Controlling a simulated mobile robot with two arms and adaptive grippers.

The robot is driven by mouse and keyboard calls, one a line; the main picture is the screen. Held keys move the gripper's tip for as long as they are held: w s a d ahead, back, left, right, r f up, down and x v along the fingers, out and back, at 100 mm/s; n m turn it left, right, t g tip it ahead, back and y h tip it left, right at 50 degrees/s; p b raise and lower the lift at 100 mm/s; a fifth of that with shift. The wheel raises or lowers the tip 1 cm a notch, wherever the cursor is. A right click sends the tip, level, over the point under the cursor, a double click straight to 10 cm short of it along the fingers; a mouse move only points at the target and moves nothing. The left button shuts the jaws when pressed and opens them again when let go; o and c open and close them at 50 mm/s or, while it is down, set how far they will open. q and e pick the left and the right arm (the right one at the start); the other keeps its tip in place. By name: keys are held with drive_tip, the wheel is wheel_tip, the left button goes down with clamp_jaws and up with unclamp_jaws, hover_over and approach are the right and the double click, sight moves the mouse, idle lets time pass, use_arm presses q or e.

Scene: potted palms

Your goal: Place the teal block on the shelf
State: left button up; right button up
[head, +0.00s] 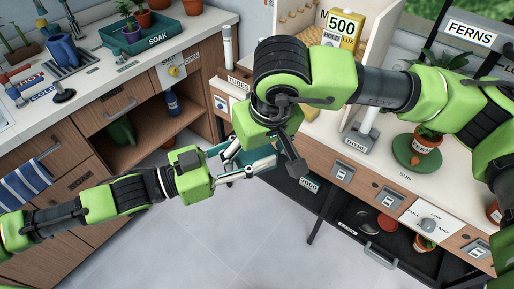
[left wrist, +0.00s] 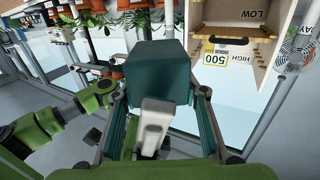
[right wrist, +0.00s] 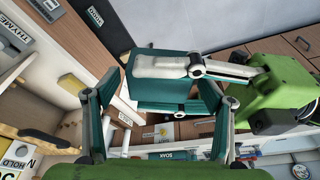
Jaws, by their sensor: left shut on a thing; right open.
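The teal block (left wrist: 157,72) is at the tips of my left gripper (left wrist: 160,100) in the left wrist view, held up in the air. The left gripper is shut on it, a pale finger lying across its face. The block (right wrist: 148,62) also shows in the right wrist view, beyond or between the tips of my open right gripper (right wrist: 162,85); I cannot tell whether they touch it. In the head view the two grippers meet near the centre and largely hide the block (head: 263,157). The wooden shelf unit (left wrist: 273,68) has HIGH and LOW labels in the left wrist view.
A counter with a SOAK tray (head: 150,40) stands at the left. A potted fern (head: 425,142) sits on a green saucer on the right counter. Grey floor is clear between the counters.

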drive_tip(key=c, duration=1.3)
use_arm(q)
drive_tip(key=o, duration=1.2)
use_arm(e)
drive_tip(key=shift+o, duration=0.2)
use_arm(q)
drive_tip(key=shift+o, duration=0.2)
drive_tip(key=shift+a, duration=0.1)
